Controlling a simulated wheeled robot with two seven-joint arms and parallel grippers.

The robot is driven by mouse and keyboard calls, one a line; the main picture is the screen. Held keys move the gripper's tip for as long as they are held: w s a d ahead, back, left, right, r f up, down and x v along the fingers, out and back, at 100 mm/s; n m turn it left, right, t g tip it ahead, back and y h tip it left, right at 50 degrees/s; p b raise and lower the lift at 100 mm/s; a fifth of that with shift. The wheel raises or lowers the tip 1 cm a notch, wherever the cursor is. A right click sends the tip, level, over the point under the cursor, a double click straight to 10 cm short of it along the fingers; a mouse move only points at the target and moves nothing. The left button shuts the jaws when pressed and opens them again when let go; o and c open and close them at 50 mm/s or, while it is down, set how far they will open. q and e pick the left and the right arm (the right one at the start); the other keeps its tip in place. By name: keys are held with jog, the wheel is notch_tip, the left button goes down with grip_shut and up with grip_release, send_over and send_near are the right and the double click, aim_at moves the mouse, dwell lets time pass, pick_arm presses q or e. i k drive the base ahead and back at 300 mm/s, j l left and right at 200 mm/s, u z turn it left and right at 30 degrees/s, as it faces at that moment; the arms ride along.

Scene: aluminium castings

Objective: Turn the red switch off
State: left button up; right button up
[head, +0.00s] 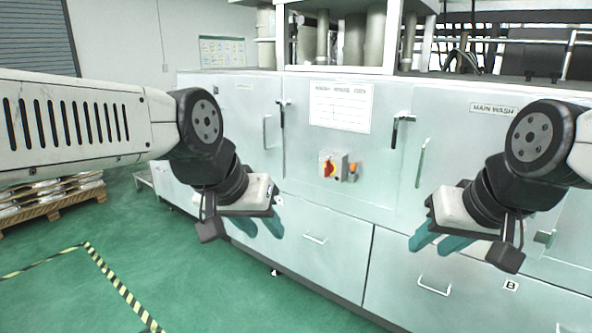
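The red switch (328,168) is a red rotary knob on a small grey box with some yellow behind it, mounted on the front of the pale machine, at the middle of the head view. My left gripper (262,228) is to the left of and below the switch, apart from it, with two teal fingers spread. My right gripper (438,243) is to the right of and below the switch, also apart from it, with two teal fingers. A gap shows between the fingers of each gripper, and nothing is seen held in either.
An orange button (352,169) sits just right of the switch. A paper sheet (340,107) is above it. Door handles (397,131) and drawer handles (315,239) stick out of the machine front. Green floor (190,270) is free at the left; a loaded pallet (50,200) stands beyond.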

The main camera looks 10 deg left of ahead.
aim_at(328, 168)
jog(key=u, duration=0.15)
jog(key=i+j, duration=0.2)
jog(key=j, duration=0.15)
jog(key=i+j, duration=0.2)
jog(key=j, duration=0.15)
jog(key=i+j+u, duration=0.1)
jog(key=j, duration=0.25)
jog(key=i, duration=0.1)
